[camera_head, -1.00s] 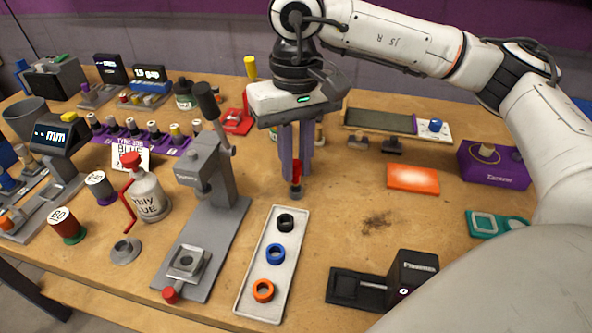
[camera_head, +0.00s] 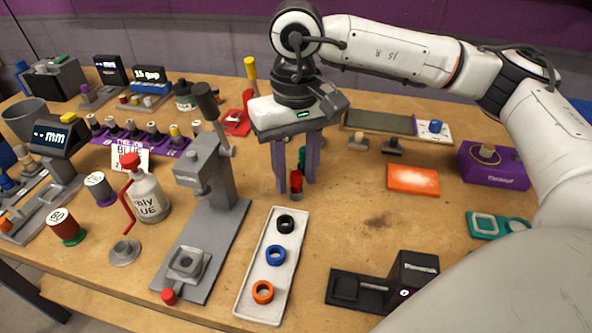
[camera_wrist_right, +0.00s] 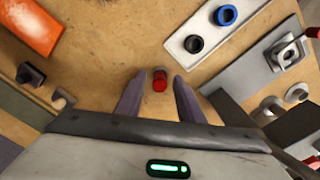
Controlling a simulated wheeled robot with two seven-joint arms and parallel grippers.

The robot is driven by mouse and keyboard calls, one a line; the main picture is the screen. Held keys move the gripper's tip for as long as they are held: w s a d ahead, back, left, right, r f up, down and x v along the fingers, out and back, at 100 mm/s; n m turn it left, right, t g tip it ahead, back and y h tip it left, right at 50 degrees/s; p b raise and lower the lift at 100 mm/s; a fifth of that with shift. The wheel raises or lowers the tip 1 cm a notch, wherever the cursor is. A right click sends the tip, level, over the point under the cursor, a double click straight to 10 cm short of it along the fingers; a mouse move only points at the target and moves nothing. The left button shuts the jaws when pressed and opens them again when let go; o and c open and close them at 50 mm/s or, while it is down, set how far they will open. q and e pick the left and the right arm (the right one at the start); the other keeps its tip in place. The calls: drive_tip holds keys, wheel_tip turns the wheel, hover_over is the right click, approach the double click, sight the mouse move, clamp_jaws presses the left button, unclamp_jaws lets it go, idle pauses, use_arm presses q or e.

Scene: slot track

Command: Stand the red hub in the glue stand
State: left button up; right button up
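The red hub (camera_head: 296,179) stands upright in a small grey holder (camera_head: 296,195), which looks like the glue stand, behind the white ring tray. My right gripper (camera_head: 297,186) is above it with its fingers spread, one on each side of the hub, and gaps show between. In the right wrist view the red hub (camera_wrist_right: 160,83) sits between the open fingertips (camera_wrist_right: 158,88), touching neither. The holder is mostly hidden under the hub there. My left gripper is not in view.
A white tray (camera_head: 247,292) holds black, blue and orange rings. A grey press (camera_head: 213,170) and glue bottle (camera_head: 150,197) stand to the left. An orange pad (camera_head: 413,179) and purple box (camera_head: 492,165) lie to the right.

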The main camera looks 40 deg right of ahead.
sight(296, 174)
wheel_tip(296, 174, up, 12)
drive_tip(key=shift+p, duration=0.4)
idle(0.4)
